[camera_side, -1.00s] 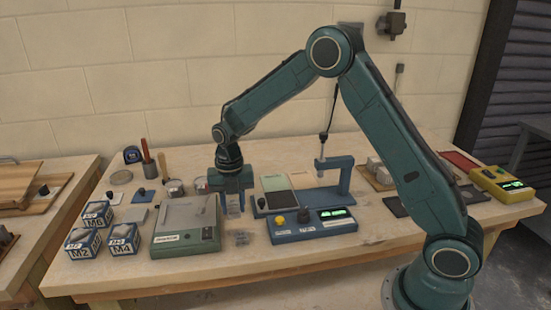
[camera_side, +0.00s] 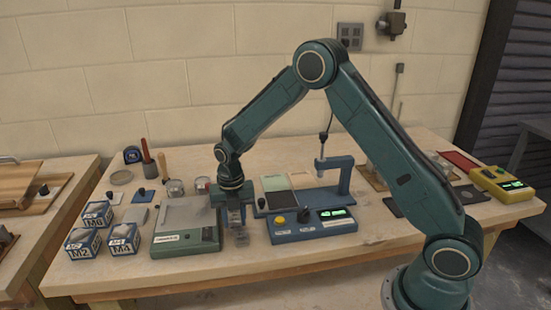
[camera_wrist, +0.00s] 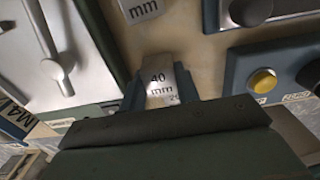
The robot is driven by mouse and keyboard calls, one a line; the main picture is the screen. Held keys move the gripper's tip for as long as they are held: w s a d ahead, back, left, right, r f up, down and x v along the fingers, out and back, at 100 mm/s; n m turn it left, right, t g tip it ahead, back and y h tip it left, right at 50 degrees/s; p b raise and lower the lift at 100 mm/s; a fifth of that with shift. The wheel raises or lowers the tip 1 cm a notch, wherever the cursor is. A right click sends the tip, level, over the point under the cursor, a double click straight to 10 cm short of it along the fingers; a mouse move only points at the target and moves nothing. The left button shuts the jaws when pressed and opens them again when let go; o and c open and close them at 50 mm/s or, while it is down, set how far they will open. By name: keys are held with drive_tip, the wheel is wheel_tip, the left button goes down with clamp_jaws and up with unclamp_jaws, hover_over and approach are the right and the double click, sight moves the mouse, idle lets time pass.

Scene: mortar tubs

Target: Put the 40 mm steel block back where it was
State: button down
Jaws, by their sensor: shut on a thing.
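My gripper (camera_side: 237,222) is shut on the 40 mm steel block. The block (camera_wrist: 160,88) shows between the two blue fingers in the wrist view, its face marked "40 mm". In the side view my gripper is low, between the green device and the blue device. A small grey block (camera_side: 241,240) shows just below the fingertips there; I cannot tell whether the held block touches anything. Another grey block marked "mm" (camera_wrist: 143,9) lies a little apart at the top of the wrist view.
The green device (camera_side: 187,238) stands close on the left. The blue device (camera_side: 312,224) with a yellow knob and green display stands close on the right. Several labelled blue-and-white boxes (camera_side: 123,239) stand further left. Bare bench (camera_side: 200,272) lies in front.

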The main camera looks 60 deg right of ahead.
sight(234, 217)
drive_tip(key=shift+f, duration=0.1)
drive_tip(key=c, duration=1)
unclamp_jaws()
drive_tip(key=shift+c, duration=0.2)
wheel_tip(234, 217, up, 12)
